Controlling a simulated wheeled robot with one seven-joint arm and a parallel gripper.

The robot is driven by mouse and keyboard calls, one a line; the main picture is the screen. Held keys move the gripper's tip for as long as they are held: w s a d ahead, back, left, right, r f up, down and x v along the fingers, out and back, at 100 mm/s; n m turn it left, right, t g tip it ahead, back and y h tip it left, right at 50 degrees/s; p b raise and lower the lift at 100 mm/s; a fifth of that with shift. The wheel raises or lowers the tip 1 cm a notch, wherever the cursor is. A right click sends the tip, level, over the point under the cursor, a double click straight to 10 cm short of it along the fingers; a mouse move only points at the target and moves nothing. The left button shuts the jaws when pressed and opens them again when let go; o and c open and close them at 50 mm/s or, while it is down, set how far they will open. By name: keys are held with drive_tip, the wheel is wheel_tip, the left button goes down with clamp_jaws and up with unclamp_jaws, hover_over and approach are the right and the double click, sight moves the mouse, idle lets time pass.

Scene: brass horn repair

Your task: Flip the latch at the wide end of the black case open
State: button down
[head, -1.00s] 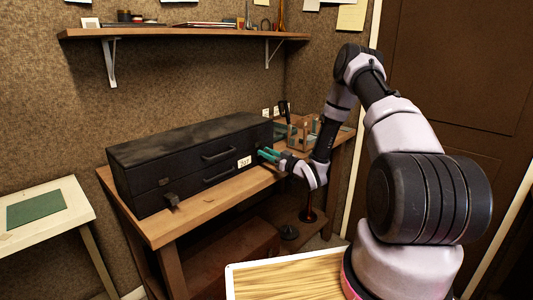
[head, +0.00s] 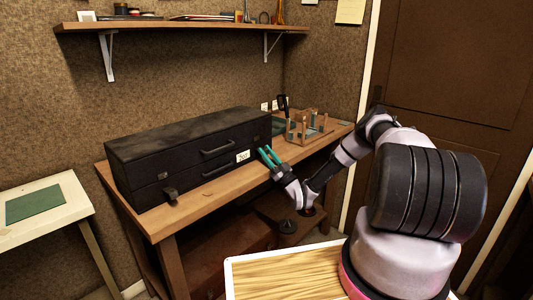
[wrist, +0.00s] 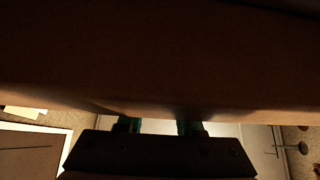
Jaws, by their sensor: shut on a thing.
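The long black case (head: 185,135) lies on the wooden bench, with handles on its front. A small dark latch-like piece (head: 171,196) sticks out low on the front near its left end. My gripper (head: 266,154) is by the right end of the case, at the bench's front edge, with its green fingers pointing up. It is far from that left piece. In the wrist view the fingers (wrist: 158,126) show with a gap between them; their tips are hidden by a brown surface. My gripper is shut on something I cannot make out.
The wooden bench (head: 215,187) has a narrow free strip before the case. A wooden rack (head: 308,125) stands to the right of the case. A shelf (head: 190,27) hangs above. A pale table (head: 65,210) stands at the left, and a wood-topped surface (head: 285,275) is below my arm.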

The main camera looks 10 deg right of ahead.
drive_tip(key=shift+f, duration=0.1)
drive_tip(key=c, duration=0.6)
unclamp_jaws()
drive_tip(key=shift+o, duration=0.2)
drive_tip(key=v, duration=1)
drive_tip(key=shift+s+d+f, duration=0.2)
drive_tip(key=shift+s+f, duration=0.05)
drive_tip(key=shift+s+d, duration=0.1)
